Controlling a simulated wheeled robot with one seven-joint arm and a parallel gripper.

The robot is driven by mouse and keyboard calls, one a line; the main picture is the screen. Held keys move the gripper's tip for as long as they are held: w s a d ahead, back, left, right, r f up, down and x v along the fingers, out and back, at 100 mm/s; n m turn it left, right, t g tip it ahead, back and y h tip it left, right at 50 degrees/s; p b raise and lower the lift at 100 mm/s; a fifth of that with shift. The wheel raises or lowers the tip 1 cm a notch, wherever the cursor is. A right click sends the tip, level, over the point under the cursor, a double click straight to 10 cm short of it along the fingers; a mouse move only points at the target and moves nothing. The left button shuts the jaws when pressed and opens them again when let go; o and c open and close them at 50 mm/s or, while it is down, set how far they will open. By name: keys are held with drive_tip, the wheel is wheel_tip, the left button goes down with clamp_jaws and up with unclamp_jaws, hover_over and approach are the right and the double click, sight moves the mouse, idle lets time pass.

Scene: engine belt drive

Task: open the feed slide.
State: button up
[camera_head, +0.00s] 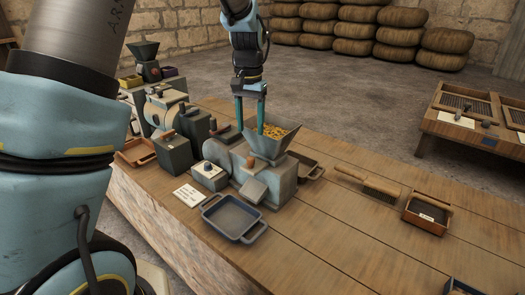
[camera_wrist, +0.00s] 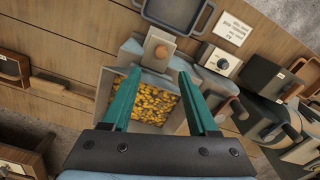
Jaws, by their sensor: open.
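The mill (camera_head: 275,181) is a blue-grey machine on the wooden bench, with a flared hopper (camera_head: 270,146) full of yellow kernels. In the wrist view the hopper's kernels (camera_wrist: 152,103) lie between and beyond my fingers. A light grey plate with a round wooden knob (camera_wrist: 158,51) is on the mill beside the hopper; it looks like the feed slide, but its position cannot be told surely. My gripper (camera_head: 250,126) is open and empty, pointing down above the mill by the hopper's left side. It also shows in the wrist view (camera_wrist: 158,76), apart from the knob.
A grey control box with a dial (camera_head: 209,175), a printed card (camera_head: 188,195) and a blue-grey tray (camera_head: 236,217) stand before the mill. Other machines (camera_head: 174,150) crowd the left.

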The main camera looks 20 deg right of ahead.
sight(250, 158)
wheel_tip(250, 158, down, 10)
drive_tip(key=p, duration=0.3)
drive_tip(key=shift+a+f, duration=0.1)
clamp_jaws()
idle(0.4)
idle(1.0)
